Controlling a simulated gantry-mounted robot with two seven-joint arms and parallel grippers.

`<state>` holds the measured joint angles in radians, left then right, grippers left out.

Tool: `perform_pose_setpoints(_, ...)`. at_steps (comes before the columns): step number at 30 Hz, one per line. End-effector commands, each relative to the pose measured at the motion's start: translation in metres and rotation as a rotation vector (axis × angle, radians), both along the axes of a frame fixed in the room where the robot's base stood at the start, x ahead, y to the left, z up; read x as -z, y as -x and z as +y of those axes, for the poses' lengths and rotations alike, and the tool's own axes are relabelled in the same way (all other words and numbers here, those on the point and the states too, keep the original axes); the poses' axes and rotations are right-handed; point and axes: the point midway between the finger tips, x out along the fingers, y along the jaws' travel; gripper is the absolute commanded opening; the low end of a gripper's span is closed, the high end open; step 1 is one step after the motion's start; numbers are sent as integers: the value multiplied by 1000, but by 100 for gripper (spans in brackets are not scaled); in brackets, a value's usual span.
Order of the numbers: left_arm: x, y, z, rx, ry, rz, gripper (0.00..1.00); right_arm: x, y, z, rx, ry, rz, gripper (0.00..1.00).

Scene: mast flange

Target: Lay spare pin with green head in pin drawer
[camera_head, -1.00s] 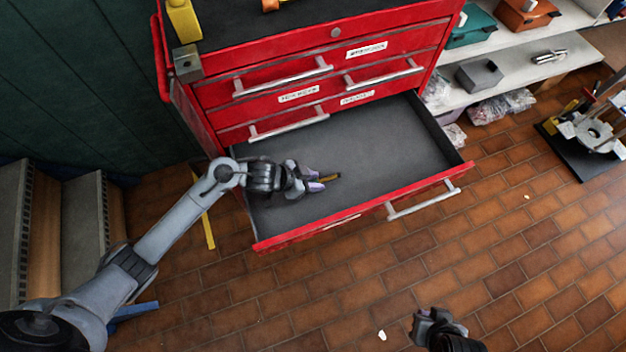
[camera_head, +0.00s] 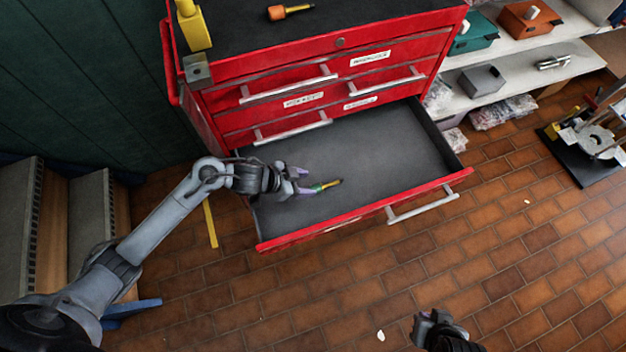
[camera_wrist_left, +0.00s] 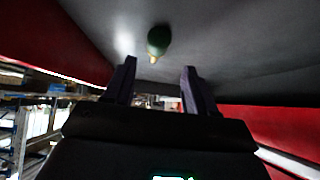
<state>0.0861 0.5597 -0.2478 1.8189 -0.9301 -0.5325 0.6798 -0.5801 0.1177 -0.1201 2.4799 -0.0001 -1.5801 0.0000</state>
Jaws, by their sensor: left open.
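The pin (camera_head: 331,184), with a green head and a yellowish shank, lies on the dark floor of the open red pin drawer (camera_head: 390,140). Its green head (camera_wrist_left: 158,40) shows beyond my fingers in the left wrist view. My left gripper (camera_head: 304,181) is inside the drawer, just left of the pin's head. Its two purple-grey fingers are apart, with nothing held between them, and it also shows in the left wrist view (camera_wrist_left: 160,68). My right gripper (camera_head: 428,322) is low over the floor at the bottom edge; its jaw opening is unclear.
The red tool cabinet (camera_head: 300,72) has shut drawers above the open one. Shelves with boxes (camera_head: 482,78) are at the right. The drawer's right part is clear.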

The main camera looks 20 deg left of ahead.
Motion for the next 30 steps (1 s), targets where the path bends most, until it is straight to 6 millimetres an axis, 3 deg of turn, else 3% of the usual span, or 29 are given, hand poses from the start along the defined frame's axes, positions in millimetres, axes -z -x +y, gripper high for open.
perform_pose_setpoints(1, -11, 6, 5, 3, -3, 1, 56, -10, 0, 0, 1, -1, 0, 0)
perform_pose_setpoints(6, -31, 20, 20, 2, -3, 2, 56, -22, 0, 1, 1, -3, -1, 0)
perform_pose_setpoints(14, -47, 33, 33, 1, -1, 1, 56, -30, 0, 1, 1, -3, -1, 0)
perform_pose_setpoints(23, -49, 44, 12, -117, -60, -77, 56, -31, 0, -1, -2, 3, 0, 0)
perform_pose_setpoints(26, -54, 60, 9, -241, -118, -79, 56, -31, 0, -1, -3, 4, -1, 0)
perform_pose_setpoints(30, -58, 101, 21, -427, -199, 29, 56, -31, 0, -2, -5, 7, 0, 0)
